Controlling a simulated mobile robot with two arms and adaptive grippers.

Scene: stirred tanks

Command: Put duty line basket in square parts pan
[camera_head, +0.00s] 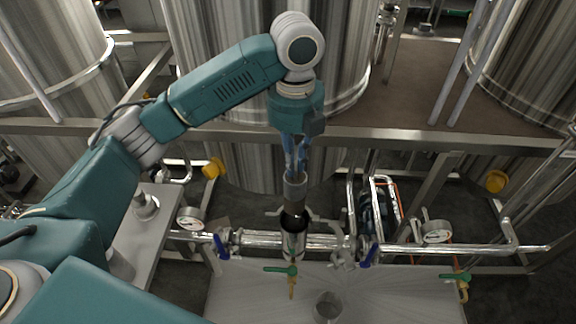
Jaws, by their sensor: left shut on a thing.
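My left gripper (293,238) points down over the middle pipe run, in front of the central tank. I cannot make out the square parts pan for certain. My right gripper is not in view.
Steel pipework (402,248) with blue-handled valves (221,246) and gauges (436,231) crosses the middle. A short round metal cup (328,306) stands on the grey metal surface (400,295) at the front, otherwise mostly clear. Large tanks (225,60) stand behind.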

